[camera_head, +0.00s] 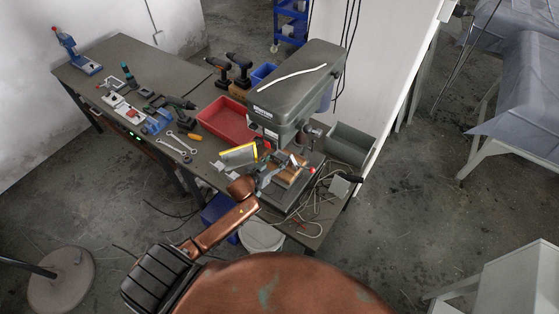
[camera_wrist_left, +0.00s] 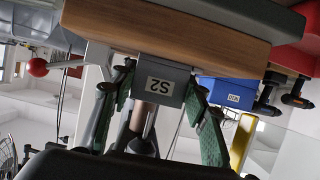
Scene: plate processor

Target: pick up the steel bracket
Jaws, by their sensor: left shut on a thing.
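My left gripper (camera_head: 264,178) reaches in at the drill press, on the near side of a wooden block (camera_head: 288,177). In the left wrist view its two green-padded fingers (camera_wrist_left: 158,90) close on a grey piece with an "S2" label (camera_wrist_left: 165,80), which appears to be the steel bracket. The piece sits against the long wooden block (camera_wrist_left: 165,32). In the head view the gripper and the machine hide most of the bracket. My right gripper is not in view.
The drill press (camera_head: 296,90) overhangs the work spot. Cables (camera_head: 318,190) lie on the bench to the right. A blue bin (camera_wrist_left: 228,92) shows in the wrist view.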

